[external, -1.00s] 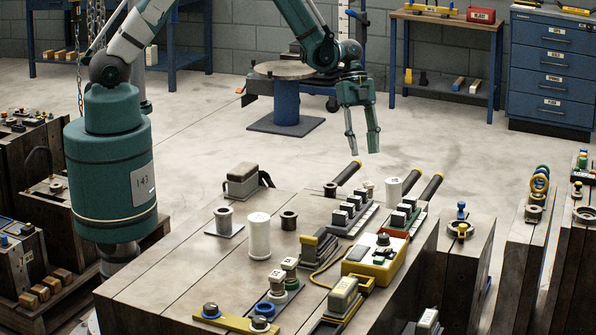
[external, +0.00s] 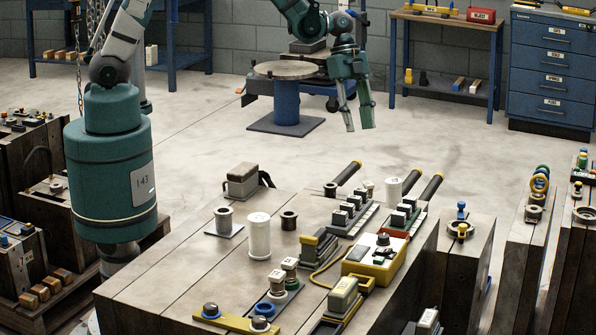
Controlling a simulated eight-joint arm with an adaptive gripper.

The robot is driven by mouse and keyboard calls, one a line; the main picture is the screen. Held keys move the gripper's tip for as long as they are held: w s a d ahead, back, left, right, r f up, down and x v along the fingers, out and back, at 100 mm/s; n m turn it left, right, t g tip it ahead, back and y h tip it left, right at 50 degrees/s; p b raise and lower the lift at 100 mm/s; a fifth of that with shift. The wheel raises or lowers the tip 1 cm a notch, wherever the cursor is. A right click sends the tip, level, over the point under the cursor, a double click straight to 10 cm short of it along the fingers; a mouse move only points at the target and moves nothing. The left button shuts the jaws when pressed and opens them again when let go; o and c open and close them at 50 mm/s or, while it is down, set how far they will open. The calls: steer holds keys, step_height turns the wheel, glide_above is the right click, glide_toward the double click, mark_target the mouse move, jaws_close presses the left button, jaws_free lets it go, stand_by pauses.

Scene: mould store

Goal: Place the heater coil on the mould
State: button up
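My gripper (external: 358,127) hangs in the air beyond the far edge of the big block, over the floor. Its two fingers are apart with nothing between them. The large steel-grey block (external: 165,268) in the foreground looks like a mould, but several other blocks look alike. Small cylindrical parts stand on its top: a grey one (external: 224,221) on a thin plate, a dark flanged one (external: 289,220) and a white spool (external: 259,237). I cannot tell for certain which of them is the heater coil. My gripper touches none of them.
Black rods with yellow ends (external: 432,188) stick out past the block's far edge. A yellow control box (external: 374,260) and connector rows crowd its right half. More blocks stand to the right (external: 465,265) and left. A round-topped stand (external: 286,70) is behind my gripper.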

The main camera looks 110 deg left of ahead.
steer(key=s+d+r+n+y, duration=0.1)
steer(key=s+d+r, duration=0.2)
steer(key=d+r, duration=0.3)
steer(key=s+d+r+n+t, duration=0.1)
steer(key=s+d+r, duration=0.1)
steer(key=d+r, duration=0.45)
steer(key=s+d+r+n+y, duration=0.1)
steer(key=s+d+r, duration=0.2)
steer(key=d+r, duration=0.25)
steer(key=s+d+r+n+t, duration=0.1)
steer(key=s+d+r+n, duration=0.1)
steer(key=s+d, duration=0.5)
steer(key=s+d+r+n+t, duration=0.2)
steer(key=s+d+r, duration=0.1)
steer(key=s+d, duration=0.5)
steer(key=shift+s+d+r, duration=0.15)
steer(key=shift+s+d, duration=0.05)
steer(key=shift+s, duration=0.95)
